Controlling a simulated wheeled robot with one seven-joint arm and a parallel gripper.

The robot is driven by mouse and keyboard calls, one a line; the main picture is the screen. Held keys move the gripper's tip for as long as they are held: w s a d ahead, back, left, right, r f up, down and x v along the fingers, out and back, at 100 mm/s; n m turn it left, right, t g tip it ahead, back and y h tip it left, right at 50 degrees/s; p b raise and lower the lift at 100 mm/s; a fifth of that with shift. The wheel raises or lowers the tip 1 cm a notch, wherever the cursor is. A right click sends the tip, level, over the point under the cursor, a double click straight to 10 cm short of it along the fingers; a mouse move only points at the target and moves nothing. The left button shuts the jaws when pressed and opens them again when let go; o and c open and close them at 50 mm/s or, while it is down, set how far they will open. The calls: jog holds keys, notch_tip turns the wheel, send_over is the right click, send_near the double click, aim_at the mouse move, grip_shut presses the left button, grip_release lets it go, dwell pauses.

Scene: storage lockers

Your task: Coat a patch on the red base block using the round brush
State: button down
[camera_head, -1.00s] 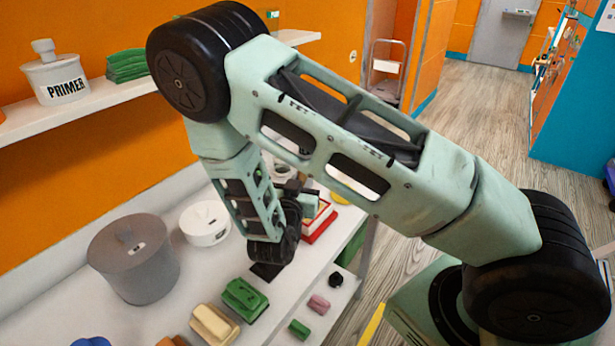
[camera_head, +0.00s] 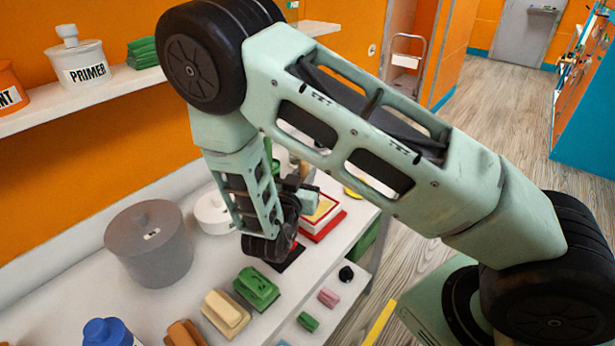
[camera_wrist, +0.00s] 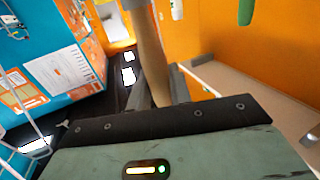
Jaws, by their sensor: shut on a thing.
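The red base block (camera_head: 323,230) sits on the white bench, right of my arm's lower end in the head view. It carries a pale upper layer with a yellow area (camera_head: 323,207) on top, partly hidden by my gripper. My gripper (camera_wrist: 155,98) is shut on a wooden handle (camera_wrist: 150,55) in the wrist view. A grey collar (camera_wrist: 139,4) shows at the handle's far end, cut off by the frame, so the bristles are out of sight. In the head view my gripper (camera_head: 307,198) is beside or over the block; contact cannot be told.
A grey lidded pot (camera_head: 150,255) and a white round container (camera_head: 212,214) stand left of my arm. A shelf holds a primer pot (camera_head: 82,66).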

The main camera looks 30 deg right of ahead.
jog(key=w+d+b, duration=0.1)
jog(key=w+d, duration=0.2)
jog(key=d, duration=0.6)
jog(key=shift+d+b, duration=0.2)
jog(key=shift+b, duration=0.2)
dwell(0.4)
jog(key=shift+s+a, duration=0.3)
jog(key=shift+a, duration=0.5)
jog(key=shift+s+a, duration=0.25)
jog(key=shift+a, duration=0.55)
jog(key=shift+s+a+b, duration=0.1)
jog(key=shift+s+a, duration=0.25)
jog(key=shift+a, duration=0.7)
jog(key=shift+s+a+b, duration=0.1)
jog(key=shift+s+a, duration=0.2)
jog(key=shift+a, duration=0.75)
jog(key=shift+s+a+b, duration=0.1)
jog(key=shift+s+a, duration=0.25)
jog(key=shift+a, duration=0.7)
